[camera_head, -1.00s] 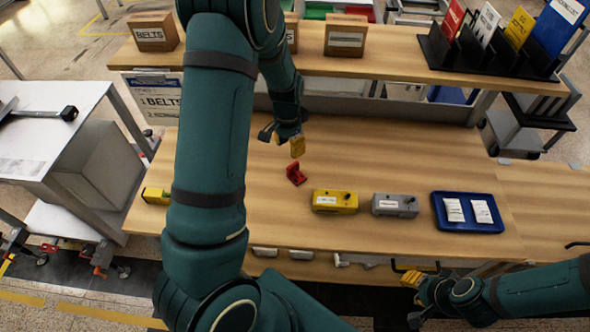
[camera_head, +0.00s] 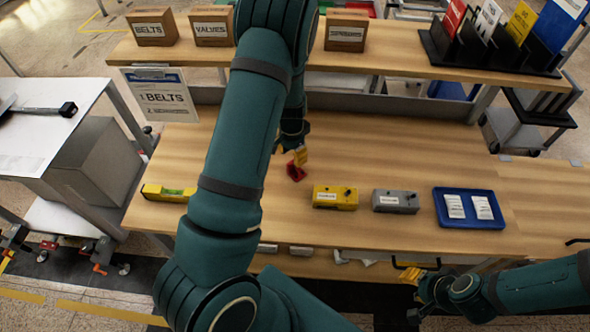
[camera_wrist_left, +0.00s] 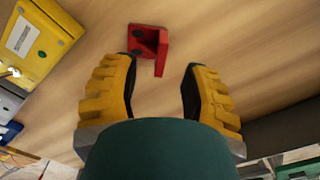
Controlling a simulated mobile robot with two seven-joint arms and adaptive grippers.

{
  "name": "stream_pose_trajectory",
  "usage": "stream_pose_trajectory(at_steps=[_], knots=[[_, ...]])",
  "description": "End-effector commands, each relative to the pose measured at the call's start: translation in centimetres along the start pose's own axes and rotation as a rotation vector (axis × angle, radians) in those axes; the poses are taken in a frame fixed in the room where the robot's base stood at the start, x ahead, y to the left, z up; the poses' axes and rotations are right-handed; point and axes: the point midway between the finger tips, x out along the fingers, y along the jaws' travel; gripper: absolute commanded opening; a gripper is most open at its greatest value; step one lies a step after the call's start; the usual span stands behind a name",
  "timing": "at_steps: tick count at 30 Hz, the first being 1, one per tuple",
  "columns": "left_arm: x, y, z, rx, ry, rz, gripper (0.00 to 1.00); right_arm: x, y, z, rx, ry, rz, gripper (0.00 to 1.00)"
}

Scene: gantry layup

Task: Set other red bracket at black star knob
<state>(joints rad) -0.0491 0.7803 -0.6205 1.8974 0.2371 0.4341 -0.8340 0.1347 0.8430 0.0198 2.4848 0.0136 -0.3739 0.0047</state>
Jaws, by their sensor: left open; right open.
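One red bracket (camera_head: 296,172) lies on the wooden bench, left of a yellow box (camera_head: 335,197). My left gripper (camera_head: 301,157) is open just above and beside the bracket, partly covering it in the head view. In the left wrist view the bracket (camera_wrist_left: 148,46) lies on the wood just beyond the open yellow fingertips (camera_wrist_left: 160,72), apart from them. Small dark knobs show on the yellow box and on a grey box (camera_head: 396,201); I cannot tell which is the star knob. My right gripper (camera_head: 412,276) is open and empty, beyond the bench's front edge.
A blue tray (camera_head: 467,222) with two white packets lies right of the boxes. A yellow level (camera_head: 168,193) lies at the bench's left. A shelf (camera_head: 400,61) with cardboard boxes runs along the back. The wood behind the boxes is clear.

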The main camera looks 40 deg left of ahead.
Motion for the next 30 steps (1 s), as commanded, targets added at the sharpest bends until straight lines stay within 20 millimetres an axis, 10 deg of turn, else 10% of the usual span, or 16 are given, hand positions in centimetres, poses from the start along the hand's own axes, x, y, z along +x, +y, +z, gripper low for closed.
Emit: stream_pose_trajectory(at_steps=[18, 22, 30], knots=[[4.5, -0.1, -0.3, 0.001, -0.001, 0.001, 0.48, 0.4, 0.1, 0.1, 0.0, 0.0, 0.001, 0.34], [4.5, -0.1, -0.3, 0.001, -0.001, 0.001, 0.02, 0.4, 0.1, 0.1, 0.0, 0.0, 0.001, 0.34], [4.5, -0.1, -0.3, 0.001, -0.001, 0.001, 0.0, 0.4, 0.1, 0.1, 0.0, 0.0, 0.001, 0.34]])
